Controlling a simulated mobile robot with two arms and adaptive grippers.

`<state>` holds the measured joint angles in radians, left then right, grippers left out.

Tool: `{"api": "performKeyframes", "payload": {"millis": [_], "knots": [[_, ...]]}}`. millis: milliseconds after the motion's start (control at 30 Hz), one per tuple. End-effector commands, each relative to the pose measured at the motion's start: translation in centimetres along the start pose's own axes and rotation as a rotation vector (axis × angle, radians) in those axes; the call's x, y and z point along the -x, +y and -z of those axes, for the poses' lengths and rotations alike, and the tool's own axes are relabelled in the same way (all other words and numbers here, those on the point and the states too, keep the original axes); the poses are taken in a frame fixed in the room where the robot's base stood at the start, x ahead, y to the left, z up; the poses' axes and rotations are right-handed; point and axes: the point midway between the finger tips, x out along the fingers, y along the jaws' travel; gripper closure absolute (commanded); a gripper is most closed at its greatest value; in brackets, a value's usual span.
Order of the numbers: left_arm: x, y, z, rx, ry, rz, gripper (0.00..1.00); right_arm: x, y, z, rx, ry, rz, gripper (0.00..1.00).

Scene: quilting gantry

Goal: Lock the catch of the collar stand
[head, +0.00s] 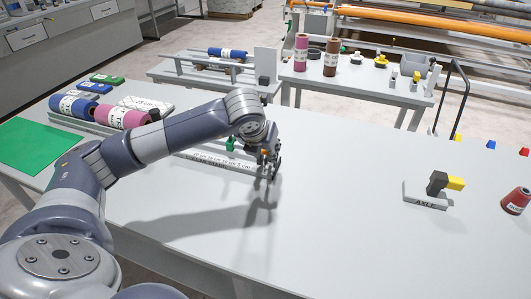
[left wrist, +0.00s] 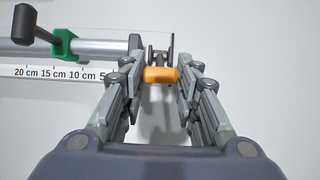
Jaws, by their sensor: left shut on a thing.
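The collar stand (head: 220,163) is a low white block with a centimetre scale on the bench. In the left wrist view it carries a grey bar (left wrist: 100,47) with a green collar (left wrist: 63,42) and a dark knob (left wrist: 32,25). The catch, with an orange tab (left wrist: 160,75), is at the bar's right end. My left gripper (head: 268,168) is at that end, shut on the orange tab; its fingers (left wrist: 158,80) stand on both sides of it. In the head view my arm hides part of the stand. My right gripper is out of view.
Blue and pink rolls (head: 122,117) and a green mat (head: 40,146) lie at the left. The axle block (head: 425,196) with a black-and-yellow piece and a red spool (head: 516,200) are at the right. The bench front is clear.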

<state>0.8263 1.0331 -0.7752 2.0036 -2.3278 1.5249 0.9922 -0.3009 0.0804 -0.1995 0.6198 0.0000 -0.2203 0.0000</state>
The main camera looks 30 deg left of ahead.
Motion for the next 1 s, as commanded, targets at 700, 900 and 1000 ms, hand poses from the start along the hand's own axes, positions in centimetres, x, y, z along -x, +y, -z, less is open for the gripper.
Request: {"api": "performKeyframes", "payload": {"millis": [700,900,1000], "knots": [[0.0,0.0,0.0,0.0,-0.001,0.0,0.5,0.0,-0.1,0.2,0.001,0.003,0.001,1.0],[1.5,0.0,-0.1,0.0,-0.003,0.001,0.5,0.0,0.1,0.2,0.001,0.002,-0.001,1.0],[3.4,0.0,-0.1,-0.002,-0.006,0.001,0.5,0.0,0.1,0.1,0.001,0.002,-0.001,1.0]]}}
